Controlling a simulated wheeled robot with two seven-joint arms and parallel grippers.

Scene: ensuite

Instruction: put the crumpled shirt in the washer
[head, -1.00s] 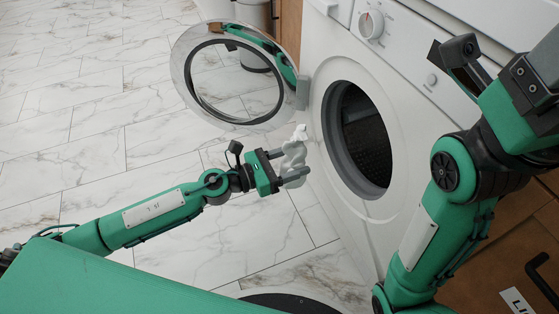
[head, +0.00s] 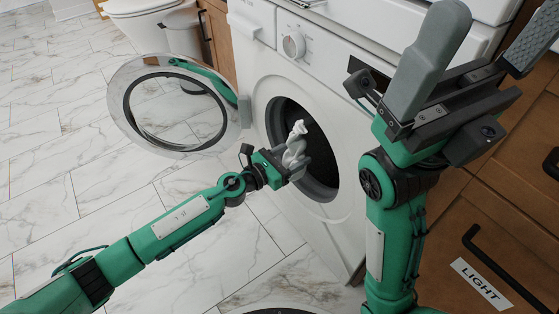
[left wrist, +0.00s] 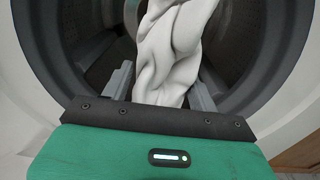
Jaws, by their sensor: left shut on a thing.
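The crumpled shirt (head: 295,146) is white and bunched up. My left gripper (head: 291,165) is shut on it and holds it upright in front of the washer's round opening. In the left wrist view the shirt (left wrist: 172,55) stands between the fingers, with the dark drum behind it. The washer (head: 245,60) is white, and its round glass door (head: 121,100) is swung wide open to the left. The drum (head: 318,150) shows no items in its visible part. My right gripper (head: 470,60) is raised in front of the washer's right side, its fingers wide apart and empty.
Wooden cabinets (head: 500,235) with black handles and a "LIGHT" label stand right of the washer. A toilet (head: 150,15) is at the back left. The marble-tiled floor (head: 50,150) is clear on the left.

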